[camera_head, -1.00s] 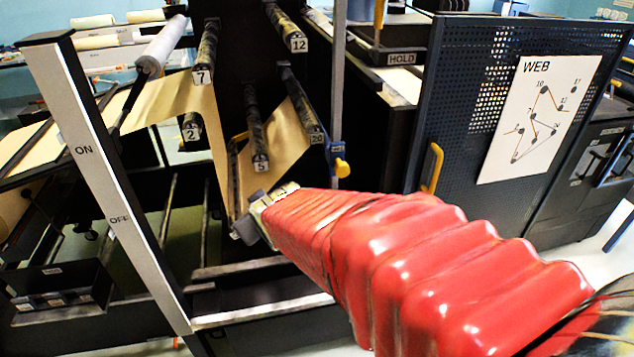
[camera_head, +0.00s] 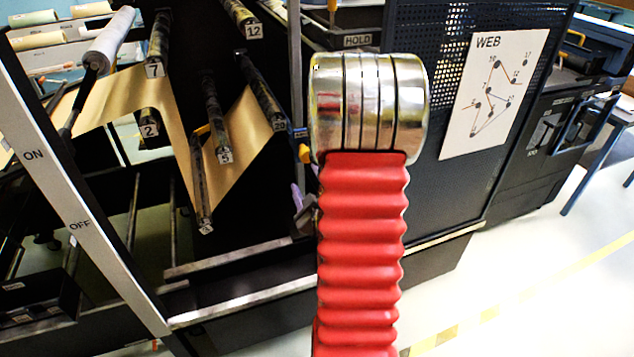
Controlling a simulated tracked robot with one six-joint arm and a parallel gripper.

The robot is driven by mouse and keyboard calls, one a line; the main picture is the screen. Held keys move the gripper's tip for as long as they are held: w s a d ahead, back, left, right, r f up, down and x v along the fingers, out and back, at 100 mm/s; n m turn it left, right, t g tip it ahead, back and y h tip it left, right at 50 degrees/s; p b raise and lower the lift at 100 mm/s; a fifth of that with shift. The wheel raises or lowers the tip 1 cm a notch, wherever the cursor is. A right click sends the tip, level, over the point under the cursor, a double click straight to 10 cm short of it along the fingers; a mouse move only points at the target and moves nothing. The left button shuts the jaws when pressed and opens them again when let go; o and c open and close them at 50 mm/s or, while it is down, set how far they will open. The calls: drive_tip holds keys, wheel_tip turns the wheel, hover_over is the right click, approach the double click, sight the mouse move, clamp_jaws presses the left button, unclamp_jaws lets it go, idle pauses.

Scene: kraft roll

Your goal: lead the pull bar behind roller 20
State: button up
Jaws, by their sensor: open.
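Roller 20 (camera_head: 262,95) is a dark, slanted roller with its number on the near end. The brown paper web (camera_head: 238,135) comes down from roller 7 (camera_head: 157,45), turns at a low roller (camera_head: 202,190) and rises to roller 20. I cannot tell on which side it meets roller 20, and I cannot make out the pull bar. My red-sleeved arm stands upright right of roller 20. Of my gripper (camera_head: 302,207), only a dark piece and a purple tip seem to show left of the sleeve; the rest is hidden. I see nothing held.
Roller 5 (camera_head: 217,120), roller 2 (camera_head: 149,124) and roller 12 (camera_head: 240,15) are nearby. A grey post (camera_head: 295,70) with a yellow end piece (camera_head: 304,152) stands beside roller 20. A perforated panel (camera_head: 440,85) with a WEB chart (camera_head: 495,95) is on the right. Open floor lies lower right.

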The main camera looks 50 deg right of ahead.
drive_tip(key=s+d, duration=0.1)
drive_tip(key=s+d+h, duration=0.1)
drive_tip(key=shift+s+f+t, duration=0.3)
drive_tip(key=shift+f, duration=0.05)
